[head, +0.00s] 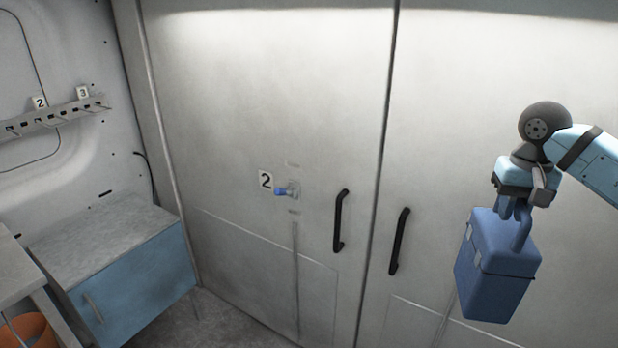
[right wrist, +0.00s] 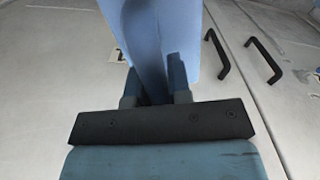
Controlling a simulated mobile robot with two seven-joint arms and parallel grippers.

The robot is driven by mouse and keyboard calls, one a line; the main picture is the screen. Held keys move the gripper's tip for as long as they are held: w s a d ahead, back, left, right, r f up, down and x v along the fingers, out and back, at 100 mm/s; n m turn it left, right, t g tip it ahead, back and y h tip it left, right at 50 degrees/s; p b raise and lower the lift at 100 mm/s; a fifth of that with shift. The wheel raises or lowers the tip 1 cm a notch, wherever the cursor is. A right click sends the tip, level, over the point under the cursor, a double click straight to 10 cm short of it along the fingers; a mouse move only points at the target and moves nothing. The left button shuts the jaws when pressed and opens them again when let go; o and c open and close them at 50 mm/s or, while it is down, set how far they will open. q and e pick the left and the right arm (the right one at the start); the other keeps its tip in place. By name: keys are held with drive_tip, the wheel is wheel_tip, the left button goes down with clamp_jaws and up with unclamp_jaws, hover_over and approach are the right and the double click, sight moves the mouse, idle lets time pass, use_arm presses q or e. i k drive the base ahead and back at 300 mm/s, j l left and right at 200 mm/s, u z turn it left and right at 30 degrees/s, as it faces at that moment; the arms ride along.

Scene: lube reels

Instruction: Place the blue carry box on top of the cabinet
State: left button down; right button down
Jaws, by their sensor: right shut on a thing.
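The blue carry box (head: 495,265) hangs from my right gripper (head: 515,212) at the right of the head view, in front of the pale double doors. The gripper is shut on the box's handle, and the box hangs slightly tilted, clear of any surface. In the right wrist view the box (right wrist: 183,35) fills the top middle, with its handle between the two fingers (right wrist: 155,85). The low cabinet (head: 110,235) with a grey top and blue front stands at the lower left of the head view. Its top looks bare. My left gripper is not in view.
The doors have two black handles (head: 340,220) (head: 399,241) and a blue-tipped knob (head: 284,191) beside a "2" label. A hook rail (head: 55,118) is on the left wall above the cabinet. An orange bin (head: 27,330) and a table edge (head: 18,268) are at the lower left.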

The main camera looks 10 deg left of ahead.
sight(102, 248)
drive_tip(key=i+j+u, duration=0.1)
drive_tip(key=j+u, duration=0.15)
drive_tip(key=u, duration=0.15)
drive_tip(key=i+j+u, duration=0.15)
drive_tip(key=u, duration=0.2)
drive_tip(key=j, duration=0.1)
